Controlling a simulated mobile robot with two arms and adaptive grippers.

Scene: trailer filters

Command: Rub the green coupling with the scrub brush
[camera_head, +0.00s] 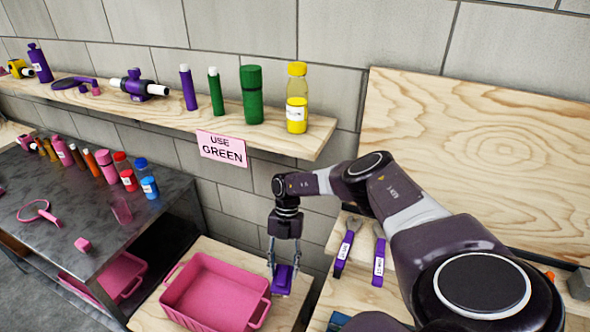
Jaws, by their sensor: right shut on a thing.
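My right gripper (284,258) points down beside the pink bin, with its fingers on either side of a purple block-shaped thing (283,279), and is shut on it. This looks like the scrub brush, but its bristles are not visible. It is at or just above the wooden surface; I cannot tell which. On the wall shelf stand a wide green cylinder (251,94) and a slim green one (215,92), both upright. I cannot tell whether either is the green coupling. Both are well above and left of the gripper. My left gripper is not in view.
A pink bin (212,290) stands left of the gripper. The wooden shelf (318,138) also bears a yellow bottle (297,97) and purple items, with a pink "USE GREEN" sign (221,148) on its edge. Two labelled wrenches lie on the right. The dark table (85,215) holds several bottles.

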